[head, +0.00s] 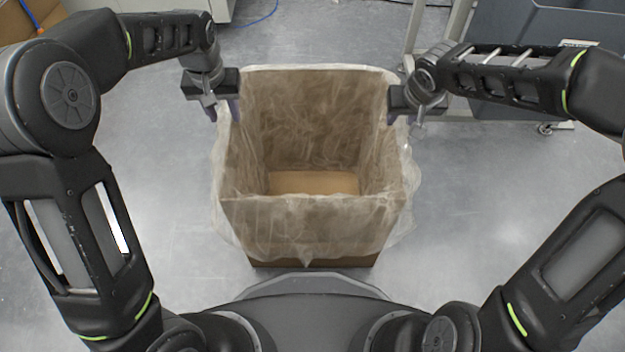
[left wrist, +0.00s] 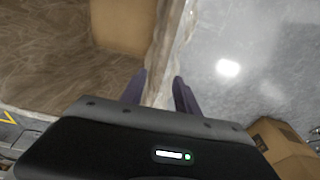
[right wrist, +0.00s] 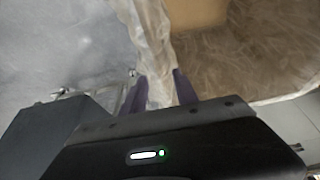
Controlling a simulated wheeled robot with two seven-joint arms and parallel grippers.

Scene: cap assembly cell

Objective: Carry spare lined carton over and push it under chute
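The lined carton (head: 315,230) stands upright in front of me in the head view, open at the top. A clear, crumpled liner (head: 400,190) covers its walls and hangs over the rim; the brown bottom shows empty. My left gripper (head: 224,112) is at the carton's left rim, one finger on each side of the wall, with a gap between the fingers. My right gripper (head: 402,117) straddles the right rim in the same way, fingers apart. The wall and liner run between the fingers in the left wrist view (left wrist: 160,84) and right wrist view (right wrist: 159,82). No chute can be made out for certain.
A grey machine or bin (head: 540,30) stands at the far right on a light frame (head: 425,45) with a caster. A cardboard box (left wrist: 278,140) shows in the left wrist view. A blue cable (head: 262,18) lies at the back. The floor beside the carton is clear.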

